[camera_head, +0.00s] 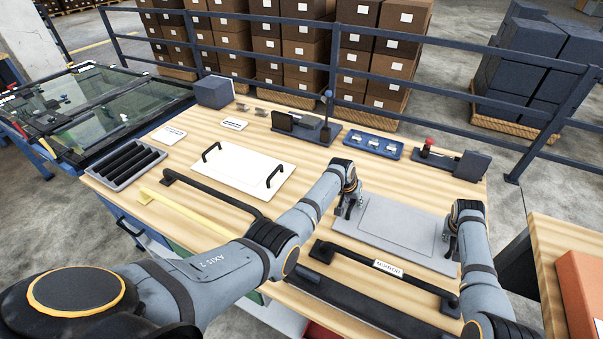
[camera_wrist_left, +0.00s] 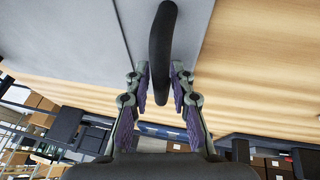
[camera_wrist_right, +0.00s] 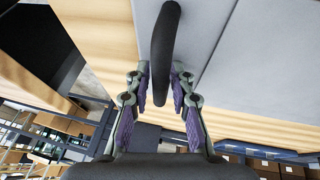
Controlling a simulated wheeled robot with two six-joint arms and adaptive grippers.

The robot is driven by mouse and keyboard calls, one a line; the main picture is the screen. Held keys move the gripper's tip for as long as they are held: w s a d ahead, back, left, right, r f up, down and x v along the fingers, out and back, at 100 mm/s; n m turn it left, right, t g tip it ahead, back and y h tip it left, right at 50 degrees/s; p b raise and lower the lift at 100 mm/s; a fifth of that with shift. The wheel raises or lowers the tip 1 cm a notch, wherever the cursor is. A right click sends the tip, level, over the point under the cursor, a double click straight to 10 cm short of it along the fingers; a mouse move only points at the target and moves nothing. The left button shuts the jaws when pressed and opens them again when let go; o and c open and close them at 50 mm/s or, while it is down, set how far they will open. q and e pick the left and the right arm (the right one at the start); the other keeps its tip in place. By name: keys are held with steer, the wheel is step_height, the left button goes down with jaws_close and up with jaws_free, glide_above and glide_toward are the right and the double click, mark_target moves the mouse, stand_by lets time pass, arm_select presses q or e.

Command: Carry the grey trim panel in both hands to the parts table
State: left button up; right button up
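The grey trim panel (camera_head: 400,225) lies flat over the wooden bench top, with a black handle at each short end; I cannot tell whether it touches the wood. My left gripper (camera_head: 347,205) is at its left end, and its fingers close around the handle (camera_wrist_left: 162,45). My right gripper (camera_head: 449,238) is at its right end, with its fingers closed around the other handle (camera_wrist_right: 163,45). The panel also shows in the left wrist view (camera_wrist_left: 100,35) and the right wrist view (camera_wrist_right: 265,60). No table is marked as the parts table.
A white panel with black handles (camera_head: 238,168) lies left of the grey one. A black bar handle (camera_head: 385,268) is in front. A blue tray (camera_head: 373,144) and fixtures stand behind. Another wooden table (camera_head: 548,245) with an orange box (camera_head: 583,290) is at right, across a gap. A railing runs behind.

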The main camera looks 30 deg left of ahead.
arm_select(q)
steer(key=shift+o, duration=0.6)
steer(key=shift+r, duration=0.15)
arm_select(e)
steer(key=shift+o, duration=0.7)
steer(key=shift+r, duration=0.1)
arm_select(q)
steer(key=shift+s+a+r, duration=0.1)
steer(key=shift+s+r, duration=0.05)
steer(key=shift+r, duration=0.25)
steer(key=v, duration=1.1)
steer(key=shift+s, duration=0.15)
arm_select(e)
steer(key=v, duration=1.2)
